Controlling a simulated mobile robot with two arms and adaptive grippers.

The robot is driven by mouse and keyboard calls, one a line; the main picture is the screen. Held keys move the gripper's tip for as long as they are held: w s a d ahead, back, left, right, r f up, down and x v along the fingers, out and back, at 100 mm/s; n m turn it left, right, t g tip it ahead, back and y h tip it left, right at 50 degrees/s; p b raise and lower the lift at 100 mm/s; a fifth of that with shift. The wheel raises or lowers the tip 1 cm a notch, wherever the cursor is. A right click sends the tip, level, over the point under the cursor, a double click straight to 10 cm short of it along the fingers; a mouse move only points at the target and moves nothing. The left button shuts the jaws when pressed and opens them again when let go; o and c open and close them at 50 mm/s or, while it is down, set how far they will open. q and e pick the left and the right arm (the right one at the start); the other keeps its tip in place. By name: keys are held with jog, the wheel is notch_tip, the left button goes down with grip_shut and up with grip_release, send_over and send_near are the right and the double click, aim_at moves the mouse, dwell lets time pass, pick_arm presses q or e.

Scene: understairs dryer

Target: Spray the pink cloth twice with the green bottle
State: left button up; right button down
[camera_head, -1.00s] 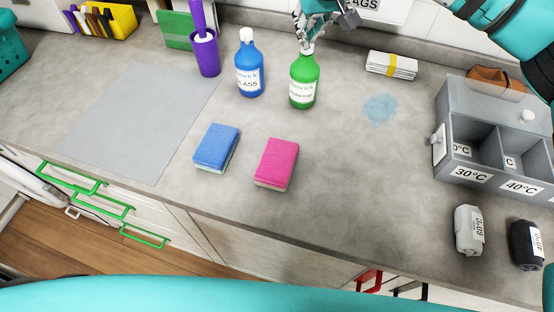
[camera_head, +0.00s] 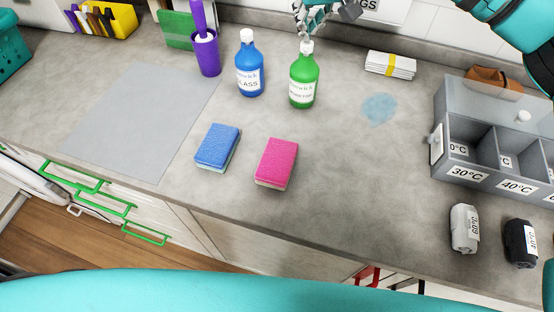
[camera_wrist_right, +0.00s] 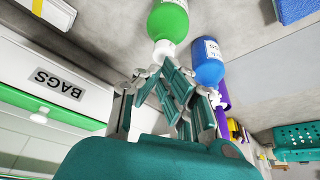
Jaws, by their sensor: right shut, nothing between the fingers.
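The green bottle (camera_head: 303,80) stands upright on the grey counter, with its white cap showing. It also shows in the wrist view (camera_wrist_right: 168,20). The task's pink cloth appears as a thick pink block (camera_head: 277,160) with a pale underside, like a sponge, lying flat in front of the bottle. My right gripper (camera_head: 301,32) is partly cut off at the top edge of the head view, just above and behind the cap. In the wrist view its fingers (camera_wrist_right: 172,82) are shut and empty, close to the cap. My left gripper is not in view.
A blue bottle (camera_head: 249,70) stands close left of the green one. A blue sponge (camera_head: 217,147) lies left of the pink block. A grey compartment box (camera_head: 466,172) is at the right. A wet-looking blue patch (camera_head: 379,108) marks the counter, which is clear around it.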

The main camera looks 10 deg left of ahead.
jog(key=shift+f+b, duration=0.85)
jog(key=shift+f, duration=0.4)
jog(key=shift+r+p, duration=0.95)
jog(key=shift+r, duration=0.35)
notch_tip(320, 180, up, 6)
jog(key=p, duration=0.4)
jog(key=shift+f, duration=0.1)
